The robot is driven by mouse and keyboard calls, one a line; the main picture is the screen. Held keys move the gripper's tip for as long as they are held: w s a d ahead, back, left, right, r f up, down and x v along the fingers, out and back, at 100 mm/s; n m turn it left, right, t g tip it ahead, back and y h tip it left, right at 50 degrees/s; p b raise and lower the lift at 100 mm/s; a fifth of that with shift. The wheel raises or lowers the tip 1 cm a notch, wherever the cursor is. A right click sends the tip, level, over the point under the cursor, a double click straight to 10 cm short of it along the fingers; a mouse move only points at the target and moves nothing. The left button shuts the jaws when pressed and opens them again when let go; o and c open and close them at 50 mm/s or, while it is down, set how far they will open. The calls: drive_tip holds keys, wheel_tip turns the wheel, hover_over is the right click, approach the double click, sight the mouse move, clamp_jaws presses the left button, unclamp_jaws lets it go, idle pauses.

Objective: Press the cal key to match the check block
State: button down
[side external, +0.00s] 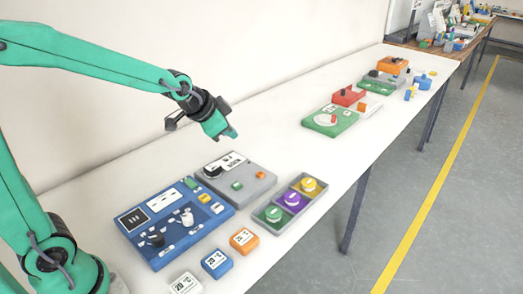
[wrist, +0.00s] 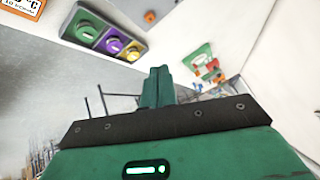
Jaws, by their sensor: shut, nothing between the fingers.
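A blue panel (side external: 160,262) lies on the table at lower left in the side view. It has a dark display (side external: 133,219), a white label, two dark-and-white knobs and small green, yellow and white keys (side external: 204,198) along its right side. I cannot read which one is the cal key. In front of it lie a white block (side external: 185,284), a blue block (side external: 216,263) and an orange block (side external: 244,240), all with temperature labels; which is the check block is unclear. My gripper (side external: 231,135) is shut and empty, raised above the grey unit; it also shows in the wrist view (wrist: 157,82).
The grey unit (side external: 208,192) with a black knob stands behind the panel. A grey tray (side external: 296,222) holds green, purple and yellow round pieces. A green board (side external: 318,128) and red, orange and blue items stand farther back. The table between is clear.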

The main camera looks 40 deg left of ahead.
sight(260, 175)
drive_tip(key=w+f+m+t, duration=0.1)
drive_tip(key=w+f+m, duration=0.2)
drive_tip(key=w+f, duration=0.4)
drive_tip(key=w, duration=0.3)
drive_tip(key=shift+w+a+f, duration=0.2)
drive_tip(key=shift+w+f, duration=0.1)
drive_tip(key=shift+f, duration=0.2)
drive_tip(key=shift+f, duration=4.25)
drive_tip(key=shift+a+f, duration=0.1)
drive_tip(key=shift+f, duration=0.8)
drive_tip(key=shift+r, duration=0.2)
drive_tip(key=shift+s+r, duration=0.1)
drive_tip(key=shift+r, duration=0.6)
drive_tip(key=shift+r, duration=0.1)
